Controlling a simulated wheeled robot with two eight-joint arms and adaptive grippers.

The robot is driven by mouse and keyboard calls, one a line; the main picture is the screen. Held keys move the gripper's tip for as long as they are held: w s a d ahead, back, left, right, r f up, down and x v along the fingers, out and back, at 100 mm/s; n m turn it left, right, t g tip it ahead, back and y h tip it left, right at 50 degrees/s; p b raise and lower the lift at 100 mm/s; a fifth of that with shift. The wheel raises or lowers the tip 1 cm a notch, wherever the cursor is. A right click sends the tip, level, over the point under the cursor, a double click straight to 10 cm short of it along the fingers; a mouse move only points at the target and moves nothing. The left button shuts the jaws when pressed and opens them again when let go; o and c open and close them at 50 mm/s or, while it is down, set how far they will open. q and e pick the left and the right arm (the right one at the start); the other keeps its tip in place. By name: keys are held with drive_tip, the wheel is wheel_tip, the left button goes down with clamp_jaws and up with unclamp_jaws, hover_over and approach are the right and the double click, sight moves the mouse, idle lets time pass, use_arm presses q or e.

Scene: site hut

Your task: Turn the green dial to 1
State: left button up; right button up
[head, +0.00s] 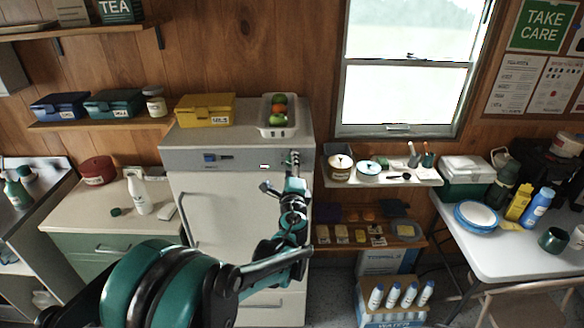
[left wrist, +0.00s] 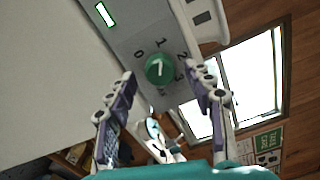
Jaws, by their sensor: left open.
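The green dial (left wrist: 160,69) is on the grey control panel (left wrist: 132,22) in the left wrist view. It has a white mark on its face, and the numbers 0, 1, 2 and 3 are printed around it. I cannot tell surely which number the mark points to. My left gripper (left wrist: 162,76) is open, with one finger on each side of the dial; I cannot tell whether they touch it. In the head view the left gripper (head: 293,164) is at the right end of the panel (head: 245,157) on the white cabinet and hides the dial. My right gripper is not in view.
A white tray (head: 263,130) of fruit and a yellow box (head: 205,110) stand on the cabinet above the panel. A counter (head: 80,212) with a white bottle (head: 139,194) is on the left.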

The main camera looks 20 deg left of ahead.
use_arm(q)
drive_tip(key=v, duration=1.1)
drive_tip(key=shift+s, duration=0.25)
drive_tip(key=s+a+f+n+g+b, duration=0.2)
drive_tip(key=s+a+f+n+g, duration=0.45)
drive_tip(key=s+n, duration=0.5)
drive_tip(key=s+d+f+n+g+h, duration=0.2)
drive_tip(key=s+d+f+n, duration=0.1)
drive_tip(key=s, duration=0.3)
drive_tip(key=s+d+f+n+g+h+b, duration=0.1)
drive_tip(key=s+d+f+n+g+h, duration=0.1)
drive_tip(key=s+f, duration=0.3)
drive_tip(key=s+d+n+h, duration=0.1)
drive_tip(key=s, duration=0.1)
drive_tip(key=shift+s+f, duration=0.3)
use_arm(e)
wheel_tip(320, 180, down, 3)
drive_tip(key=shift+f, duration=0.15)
use_arm(q)
drive_tip(key=shift+c, duration=0.2)
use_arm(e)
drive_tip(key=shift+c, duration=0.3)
